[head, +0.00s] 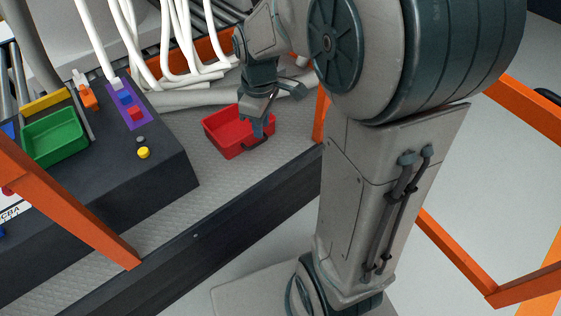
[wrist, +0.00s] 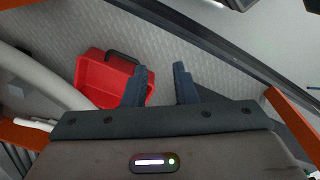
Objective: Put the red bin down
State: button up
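The red bin (head: 226,138) sits upright on the grey textured platform floor in the head view, with its dark handle (head: 256,144) on the near right side. In the wrist view the bin (wrist: 92,80) is at left of centre, with the handle (wrist: 122,58) at its upper edge. My gripper (head: 260,118) is over the bin's right part in the head view. In the wrist view its two fingers (wrist: 158,70) are apart with nothing between them. The left finger hides part of the bin; the handle lies outside the fingers.
A dark bench (head: 110,185) at left carries a green bin (head: 54,138), a purple panel (head: 127,104) and a yellow button (head: 143,153). White pipes (head: 180,50) stand behind the bin. Orange rails (head: 75,210) bound the platform. Bare floor (head: 170,220) lies left of the bin.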

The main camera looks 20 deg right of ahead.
jog(key=s+m, duration=0.9)
jog(key=s, duration=0.4)
jog(key=shift+s+a+r+m+t, duration=0.15)
jog(key=shift+s+r+m+t, duration=0.1)
jog(key=shift+s+m+t, duration=0.05)
